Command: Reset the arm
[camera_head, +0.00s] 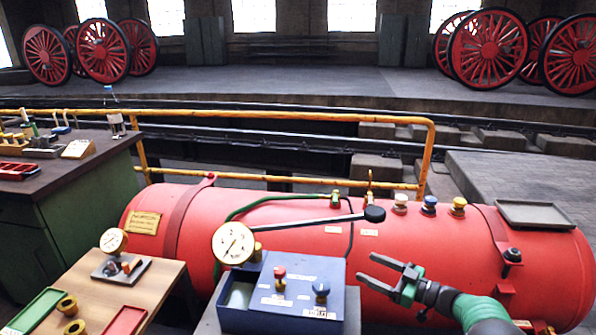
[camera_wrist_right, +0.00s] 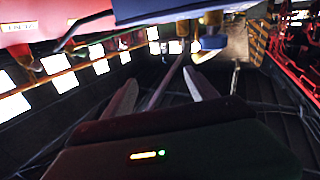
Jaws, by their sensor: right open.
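My right gripper (camera_head: 378,274) is open and empty in the head view. It is in front of the red boiler (camera_head: 320,215), right of the blue box, with its jaws pointing left. In the right wrist view the two fingers of the right gripper (camera_wrist_right: 165,85) are spread with nothing between them. My right forearm enters from the lower right, with a green band. My left gripper is not in either view.
A blue box (camera_head: 245,318) with knobs and a gauge (camera_head: 233,243) stands at front centre. A black-knobbed lever (camera_head: 300,220) crosses the boiler. A wooden table (camera_head: 160,280) with trays is at left; a workbench (camera_head: 70,170) stands behind it. A yellow railing (camera_head: 280,115) runs behind the boiler.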

